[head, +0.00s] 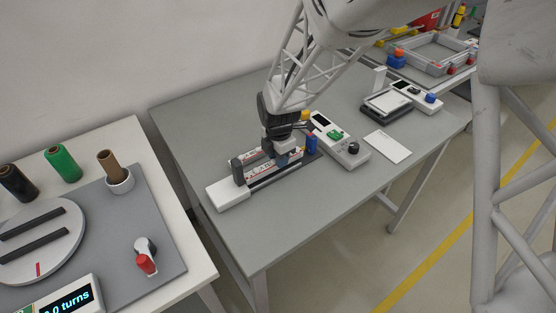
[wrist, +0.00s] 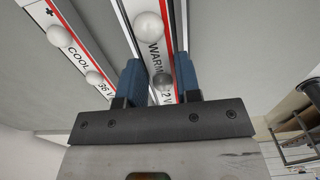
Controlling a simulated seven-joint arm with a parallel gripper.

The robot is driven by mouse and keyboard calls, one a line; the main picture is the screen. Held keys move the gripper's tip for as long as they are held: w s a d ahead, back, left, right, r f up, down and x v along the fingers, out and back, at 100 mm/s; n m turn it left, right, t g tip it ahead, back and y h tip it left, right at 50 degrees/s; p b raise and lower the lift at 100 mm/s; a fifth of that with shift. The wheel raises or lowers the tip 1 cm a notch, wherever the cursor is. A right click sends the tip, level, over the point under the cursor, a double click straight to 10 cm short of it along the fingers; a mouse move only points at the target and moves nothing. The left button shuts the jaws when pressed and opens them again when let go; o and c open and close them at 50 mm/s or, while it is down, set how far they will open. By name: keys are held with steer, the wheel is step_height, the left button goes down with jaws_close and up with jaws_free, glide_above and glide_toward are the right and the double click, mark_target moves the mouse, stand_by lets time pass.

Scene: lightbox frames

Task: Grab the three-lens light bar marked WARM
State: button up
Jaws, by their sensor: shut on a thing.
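The light bar marked WARM (wrist: 155,54) is white with a red stripe and round lenses; two lenses show in the wrist view. My gripper (wrist: 160,76) has its blue fingers on either side of this bar and is shut on it, near one lens. A second bar marked COOL (wrist: 78,55) lies to the left, apart from the fingers. In the head view my gripper (head: 298,152) is low over the bench fixture, at the right part of the bars. The arm hides part of them, and their print is too small to read there.
The fixture has a white end block (head: 228,193) on the grey bench (head: 300,210). A control box (head: 340,140) with a green part and black knob stands close right of my gripper. A white card (head: 387,146) lies further right. The front of the bench is clear.

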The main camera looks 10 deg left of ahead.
step_height(320, 180, up, 16)
steer(key=shift+r, duration=0.25)
stand_by(0.3)
